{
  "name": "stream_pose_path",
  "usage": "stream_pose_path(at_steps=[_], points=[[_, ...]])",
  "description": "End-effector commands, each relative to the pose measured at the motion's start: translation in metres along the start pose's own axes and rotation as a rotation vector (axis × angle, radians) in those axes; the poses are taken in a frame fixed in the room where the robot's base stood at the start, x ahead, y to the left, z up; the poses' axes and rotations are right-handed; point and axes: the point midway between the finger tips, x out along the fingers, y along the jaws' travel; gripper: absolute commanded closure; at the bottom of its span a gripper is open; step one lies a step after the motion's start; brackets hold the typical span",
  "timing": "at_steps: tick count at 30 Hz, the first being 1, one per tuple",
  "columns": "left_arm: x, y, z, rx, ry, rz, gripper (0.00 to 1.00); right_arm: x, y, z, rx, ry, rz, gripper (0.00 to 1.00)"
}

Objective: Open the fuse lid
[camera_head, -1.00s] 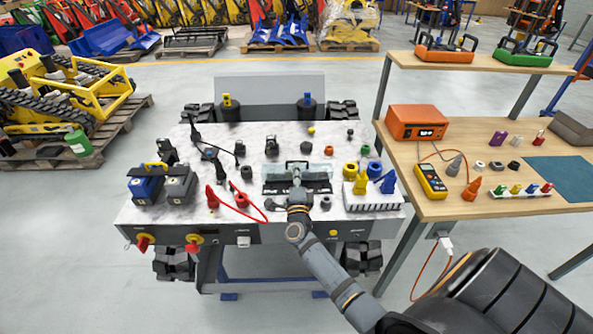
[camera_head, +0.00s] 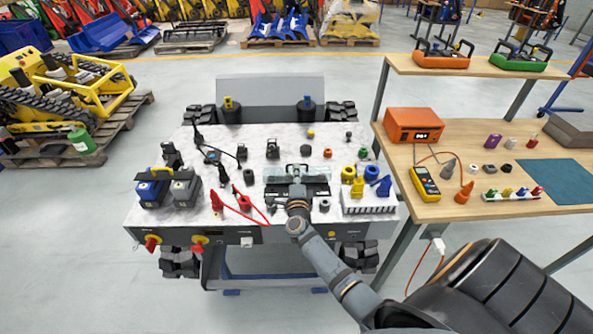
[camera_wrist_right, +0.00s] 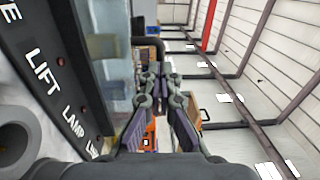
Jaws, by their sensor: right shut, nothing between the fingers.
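The fuse box is a dark panel (camera_head: 318,190) in the middle of the marble-topped bench. Its clear fuse lid (camera_head: 322,172) shows as a pale see-through strip along the far side. It also shows in the right wrist view as a glassy sheet (camera_wrist_right: 100,48) beside the dark panel (camera_wrist_right: 62,85) lettered "LIFT" and "LAMP". How far the lid is raised I cannot tell. My right gripper (camera_head: 297,172) is over the box, shut and empty. In the wrist view its fingertips (camera_wrist_right: 155,75) are close to a dark bar (camera_wrist_right: 148,42) by the lid; contact is unclear. My left gripper is out of view.
Blue and grey battery-like boxes (camera_head: 152,192) and red cables (camera_head: 243,208) are left of the fuse box. A white block (camera_head: 368,205) with yellow and blue parts is close on its right. A wooden workbench (camera_head: 440,150) with a multimeter (camera_head: 425,182) stands further right.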

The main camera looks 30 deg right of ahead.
Motion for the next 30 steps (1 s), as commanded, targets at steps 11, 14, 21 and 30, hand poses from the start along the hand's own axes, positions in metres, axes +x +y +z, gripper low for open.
stream_pose_path(at_steps=[11, 14, 21, 30], points=[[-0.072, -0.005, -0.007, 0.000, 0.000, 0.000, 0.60, 0.021, -0.021, 0.000, -0.004, 0.000, 0.131, 1.00], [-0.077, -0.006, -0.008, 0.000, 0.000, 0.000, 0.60, 0.028, -0.020, 0.000, -0.003, 0.000, 0.129, 1.00], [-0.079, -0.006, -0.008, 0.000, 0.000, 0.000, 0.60, 0.047, -0.021, 0.000, -0.002, 0.000, 0.128, 1.00], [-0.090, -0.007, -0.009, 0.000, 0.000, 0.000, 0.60, 0.067, -0.022, 0.000, -0.003, 0.000, 0.130, 1.00]])
